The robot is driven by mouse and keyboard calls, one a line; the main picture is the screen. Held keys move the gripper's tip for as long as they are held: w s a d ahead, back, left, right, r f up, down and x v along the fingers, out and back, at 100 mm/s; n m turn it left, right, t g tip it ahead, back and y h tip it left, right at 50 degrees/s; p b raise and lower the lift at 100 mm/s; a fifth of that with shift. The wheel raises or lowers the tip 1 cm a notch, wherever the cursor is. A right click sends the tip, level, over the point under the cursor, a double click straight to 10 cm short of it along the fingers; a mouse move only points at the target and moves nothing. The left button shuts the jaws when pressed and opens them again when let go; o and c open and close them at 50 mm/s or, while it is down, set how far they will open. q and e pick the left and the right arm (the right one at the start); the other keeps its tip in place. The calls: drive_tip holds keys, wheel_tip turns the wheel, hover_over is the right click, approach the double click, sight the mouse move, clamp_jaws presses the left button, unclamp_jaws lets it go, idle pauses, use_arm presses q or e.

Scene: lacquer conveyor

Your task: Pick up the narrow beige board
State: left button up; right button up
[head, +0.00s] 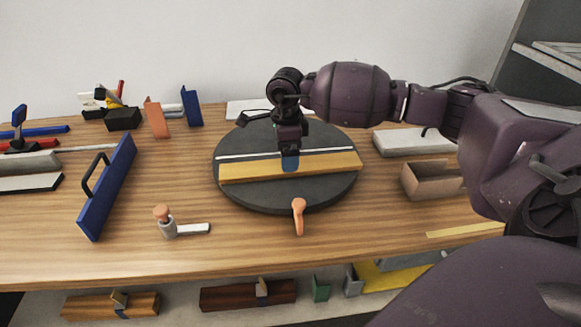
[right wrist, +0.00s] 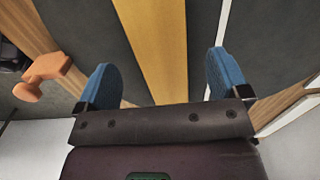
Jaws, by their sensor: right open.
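A long narrow yellow-beige board (head: 333,165) lies across the dark round turntable (head: 335,197), running left to right. My right gripper (head: 290,161) is over the board, a little left of the turntable's middle. In the right wrist view, the board (right wrist: 155,45) runs between the two blue fingers of the open right gripper (right wrist: 165,75). The fingers stand apart with gaps on both sides of the board. Whether the fingertips reach down to the turntable, I cannot tell. My left gripper is not in view.
A thin white strip (head: 250,155) lies behind the board on the turntable. An orange handle (head: 298,215) sits at its front edge. A cardboard box (head: 430,181) and white block (head: 412,141) stand right. A blue float (head: 108,190) stands left.

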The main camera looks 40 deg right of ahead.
wheel_tip(320, 180, down, 4)
drive_tip(key=shift+r, duration=0.15)
drive_tip(key=shift+c, duration=0.2)
drive_tip(key=shift+r, duration=0.1)
drive_tip(key=c, duration=1.1)
drive_tip(key=shift+r, duration=0.1)
